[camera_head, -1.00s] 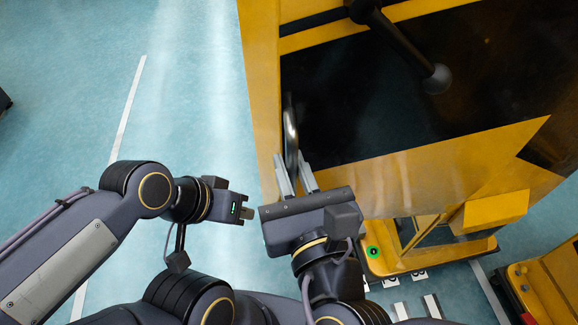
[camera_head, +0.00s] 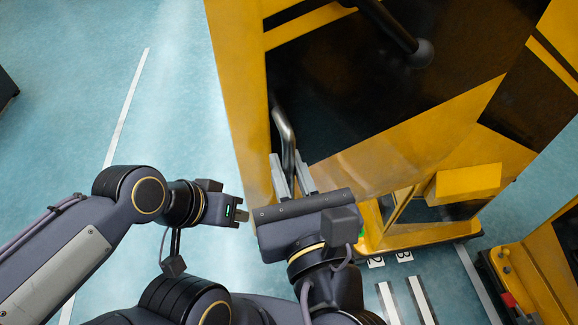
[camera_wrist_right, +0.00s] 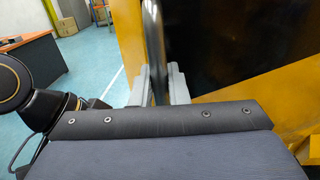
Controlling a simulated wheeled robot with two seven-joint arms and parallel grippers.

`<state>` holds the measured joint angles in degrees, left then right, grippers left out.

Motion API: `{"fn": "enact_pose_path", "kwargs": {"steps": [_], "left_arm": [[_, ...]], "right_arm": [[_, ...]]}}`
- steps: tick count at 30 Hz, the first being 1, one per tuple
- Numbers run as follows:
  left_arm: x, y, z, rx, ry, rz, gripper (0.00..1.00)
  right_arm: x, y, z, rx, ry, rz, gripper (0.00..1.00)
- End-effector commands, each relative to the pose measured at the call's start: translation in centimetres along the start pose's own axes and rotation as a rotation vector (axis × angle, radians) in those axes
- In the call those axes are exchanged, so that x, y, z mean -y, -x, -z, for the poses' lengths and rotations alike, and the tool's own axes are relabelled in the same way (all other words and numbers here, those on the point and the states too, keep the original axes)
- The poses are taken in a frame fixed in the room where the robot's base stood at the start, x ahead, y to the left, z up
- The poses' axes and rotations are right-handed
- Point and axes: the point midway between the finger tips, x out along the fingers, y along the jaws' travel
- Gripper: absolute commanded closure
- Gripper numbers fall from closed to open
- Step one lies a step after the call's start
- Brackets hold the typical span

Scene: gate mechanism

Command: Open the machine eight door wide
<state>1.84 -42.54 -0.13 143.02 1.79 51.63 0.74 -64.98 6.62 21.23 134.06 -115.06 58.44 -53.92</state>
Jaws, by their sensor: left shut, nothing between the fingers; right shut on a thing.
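The machine door (camera_head: 375,90) is a yellow frame around a dark panel, filling the upper right of the head view. A curved metal handle (camera_head: 284,132) stands at its left side. My right gripper (camera_head: 291,172) is shut on the handle, with one finger on each side of it. The handle also shows between the fingers in the right wrist view (camera_wrist_right: 155,55). My left gripper (camera_head: 243,215) is shut and empty, left of the right gripper and apart from the door. The door's hinges cannot be made out.
A black lever with a round knob (camera_head: 420,53) sticks out over the dark panel. Another yellow machine (camera_head: 545,265) stands at the lower right. A desk (camera_wrist_right: 28,65) stands at the left in the right wrist view.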

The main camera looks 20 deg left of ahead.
Motion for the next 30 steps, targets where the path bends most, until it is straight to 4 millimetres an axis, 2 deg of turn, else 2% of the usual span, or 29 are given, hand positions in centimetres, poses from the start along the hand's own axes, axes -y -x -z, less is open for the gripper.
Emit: {"fn": "enact_pose_path", "kwargs": {"steps": [2, 3, 6, 14, 17, 27, 30], "left_arm": [[0.0, 0.0, 0.0, 0.000, 0.000, 0.000, 1.00], [0.0, 0.0, 0.0, 0.000, 0.000, 0.000, 1.00], [0.0, 0.0, 0.0, 0.000, 0.000, 0.000, 1.00], [0.0, 0.0, 0.0, 0.000, 0.000, 0.000, 1.00], [0.0, 0.1, 0.0, 0.000, 0.000, 0.000, 1.00], [-0.2, 0.4, 0.2, 0.000, 0.000, 0.000, 1.00], [-0.2, 0.5, 0.2, 0.000, 0.000, 0.000, 1.00]], "right_arm": [[-0.1, 0.0, -0.1, 0.001, 0.000, -0.002, 1.00], [-0.1, 0.0, -0.1, 0.001, 0.000, -0.002, 0.80], [-0.1, 0.0, -0.1, 0.001, -0.001, -0.001, 0.68], [0.0, 0.1, 0.0, 0.000, 0.000, 0.000, 0.68], [-0.1, 0.7, -0.1, 0.001, -0.001, -0.002, 0.68], [-0.1, 6.2, -0.2, 0.004, -0.002, -0.005, 0.68], [-0.1, 7.2, -0.1, 0.002, 0.000, -0.003, 0.68]]}}
